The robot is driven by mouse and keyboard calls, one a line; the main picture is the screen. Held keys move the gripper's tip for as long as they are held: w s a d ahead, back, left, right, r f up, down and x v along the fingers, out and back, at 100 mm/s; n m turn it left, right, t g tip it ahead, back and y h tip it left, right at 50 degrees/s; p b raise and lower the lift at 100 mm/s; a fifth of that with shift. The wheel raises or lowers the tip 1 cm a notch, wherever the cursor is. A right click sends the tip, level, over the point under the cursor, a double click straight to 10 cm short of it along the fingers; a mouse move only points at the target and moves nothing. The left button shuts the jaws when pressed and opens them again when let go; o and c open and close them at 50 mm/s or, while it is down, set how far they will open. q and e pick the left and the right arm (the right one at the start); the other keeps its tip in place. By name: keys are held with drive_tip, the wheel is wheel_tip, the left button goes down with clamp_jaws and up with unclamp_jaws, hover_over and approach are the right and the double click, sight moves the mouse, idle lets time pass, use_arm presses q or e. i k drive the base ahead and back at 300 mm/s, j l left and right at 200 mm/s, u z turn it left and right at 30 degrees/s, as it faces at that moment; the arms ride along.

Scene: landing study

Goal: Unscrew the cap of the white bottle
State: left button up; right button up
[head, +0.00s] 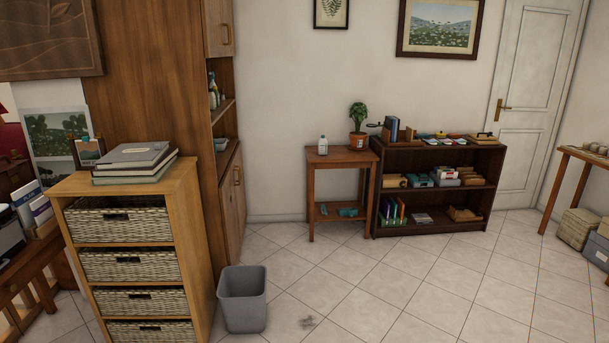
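A small white bottle (323,146) stands upright on the left part of a narrow wooden side table (341,157) against the far wall. It is small in the view, and the details of its cap are too small to make out. Nothing touches the bottle. Neither of my grippers shows in the head view.
A potted plant (358,127) stands right of the bottle. A dark low bookshelf (437,162) adjoins the table on the right. A grey bin (242,300) and a basket drawer unit (192,215) stand at front left.

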sight(322, 143)
drive_tip(key=i+l+z, duration=0.1)
drive_tip(key=i+z, duration=0.4)
drive_tip(key=i, duration=1.7)
drive_tip(key=i+u, duration=0.1)
drive_tip(key=i, duration=1.05)
drive_tip(key=i+l, duration=0.2)
drive_tip(key=i, duration=0.95)
drive_tip(key=j+u, duration=0.05)
